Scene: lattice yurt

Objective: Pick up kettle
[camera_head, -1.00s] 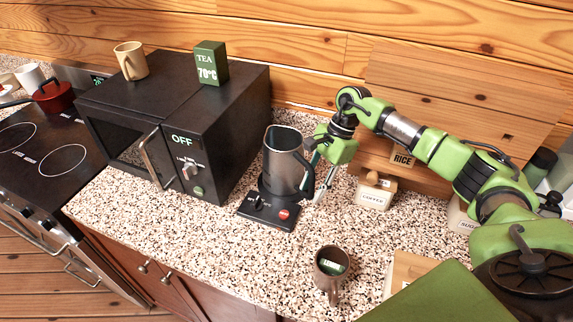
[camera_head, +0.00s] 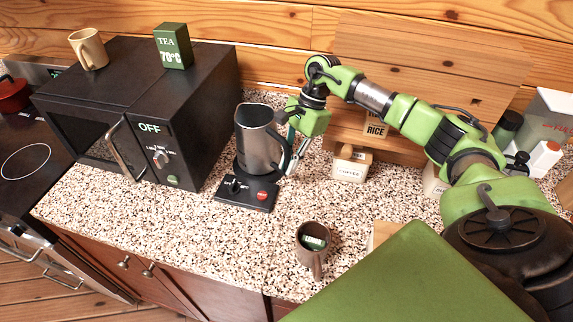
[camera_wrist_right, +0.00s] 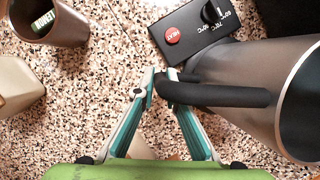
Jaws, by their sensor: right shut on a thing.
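The kettle (camera_head: 258,143), a grey metal jug with a dark handle, stands upright at its black heating base (camera_head: 233,202) beside the microwave. I cannot tell whether its bottom touches the base. My right gripper (camera_head: 294,158) is at the kettle's right side, shut on its handle. In the right wrist view, the fingertips (camera_wrist_right: 161,78) meet at the end of the black handle (camera_wrist_right: 225,95), and the kettle body (camera_wrist_right: 255,75) fills the right side. The base with its red HEAT button (camera_wrist_right: 172,34) shows behind it. My left gripper is not in view.
A black microwave (camera_head: 205,125) stands left of the kettle, with a tan mug (camera_head: 90,50) and green tea box (camera_head: 172,46) on top. A brown mug (camera_head: 311,243) is in front.

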